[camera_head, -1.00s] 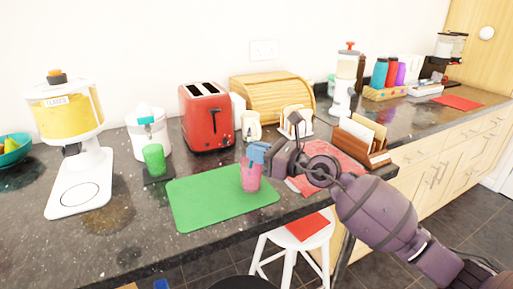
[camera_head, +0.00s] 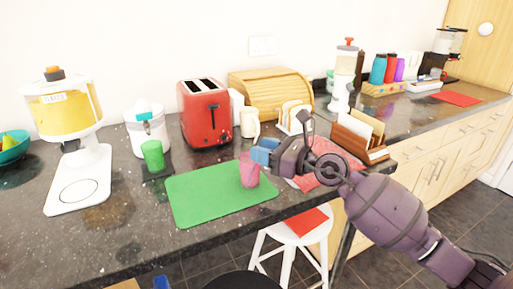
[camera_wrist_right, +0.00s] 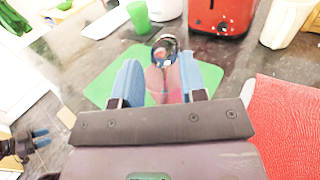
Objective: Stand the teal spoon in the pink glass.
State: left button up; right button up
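The pink glass (camera_head: 249,171) stands upright on the green mat (camera_head: 205,197), near its right edge. My right gripper (camera_head: 262,151) is just right of the glass's rim in the head view, its blue fingers pointing left. In the right wrist view the fingers of my right gripper (camera_wrist_right: 160,75) are apart, with the pink glass (camera_wrist_right: 173,82) showing between them. A dark, shiny round shape shows at the top of the glass there; I cannot tell whether it is the spoon. I cannot clearly make out the teal spoon. Only a blue tip of my left gripper (camera_head: 161,283) shows at the bottom edge.
A green glass (camera_head: 152,154) stands on a dark coaster left of the mat. Behind are a white canister (camera_head: 148,132), the red toaster (camera_head: 205,115) and a cream mug (camera_head: 250,124). A toast rack and a wooden letter holder (camera_head: 357,142) stand to the right.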

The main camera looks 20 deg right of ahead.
pick_arm(q)
jog(key=shift+w+d+r, duration=0.25)
jog(key=shift+w+d, duration=0.05)
jog(key=shift+w, duration=0.2)
pick_arm(e)
jog(key=v, duration=0.8)
jog(key=shift+s+d, duration=0.2)
jog(key=shift+d, duration=0.1)
pick_arm(q)
jog(key=shift+s+a+f, duration=0.1)
jog(key=shift+a, duration=0.05)
jog(key=shift+s+a+f, duration=0.15)
jog(key=shift+s+f, duration=0.2)
jog(key=shift+s, duration=0.15)
